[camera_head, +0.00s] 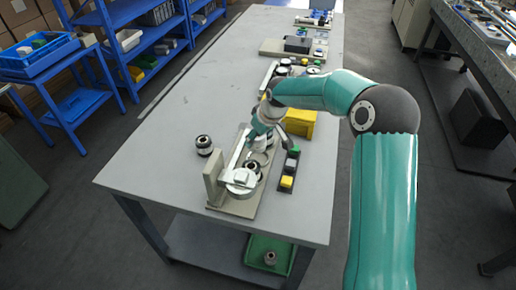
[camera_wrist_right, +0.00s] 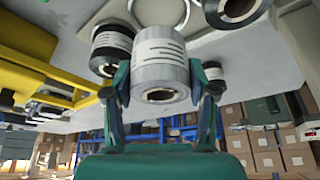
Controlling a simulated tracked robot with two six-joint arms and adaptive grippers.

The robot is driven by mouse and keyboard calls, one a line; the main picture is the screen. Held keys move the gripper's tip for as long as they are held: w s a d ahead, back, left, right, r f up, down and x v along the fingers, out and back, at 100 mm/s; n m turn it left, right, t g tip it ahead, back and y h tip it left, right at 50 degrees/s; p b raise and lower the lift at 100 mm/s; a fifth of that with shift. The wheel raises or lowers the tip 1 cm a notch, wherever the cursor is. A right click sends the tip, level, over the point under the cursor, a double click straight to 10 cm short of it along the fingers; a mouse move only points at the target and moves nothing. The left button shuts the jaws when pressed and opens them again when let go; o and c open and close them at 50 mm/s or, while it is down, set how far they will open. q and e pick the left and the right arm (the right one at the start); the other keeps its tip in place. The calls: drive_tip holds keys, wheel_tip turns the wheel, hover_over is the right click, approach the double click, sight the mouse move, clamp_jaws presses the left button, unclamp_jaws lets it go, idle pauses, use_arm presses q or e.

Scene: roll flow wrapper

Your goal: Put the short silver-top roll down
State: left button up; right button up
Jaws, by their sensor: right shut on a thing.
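My right gripper (camera_head: 262,132) reaches over the near wrapper fixture (camera_head: 232,207) on the table. In the right wrist view the right gripper (camera_wrist_right: 164,88) is shut on a short silver roll (camera_wrist_right: 160,66) with a lined label, one finger on each side. In the head view the gripper mostly hides this roll. I cannot tell whether the roll touches the surface below. My left gripper is not in view.
A black-and-white roll (camera_head: 204,145) stands on the table left of the fixture. A button box (camera_head: 289,170) and a yellow bin (camera_head: 300,122) sit to the right. Other fixtures stand farther back. The table's left side is mostly clear. A green bin (camera_head: 257,247) is below.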

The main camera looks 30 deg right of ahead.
sight(258, 149)
wheel_tip(258, 149, down, 5)
drive_tip(key=shift+f, duration=0.25)
idle(0.3)
drive_tip(key=o, duration=1)
drive_tip(key=shift+f, duration=0.1)
drive_tip(key=shift+c, duration=0.2)
drive_tip(key=shift+s, duration=0.1)
drive_tip(key=shift+r, duration=0.2)
drive_tip(key=v, duration=1.2)
drive_tip(key=shift+b, duration=0.4)
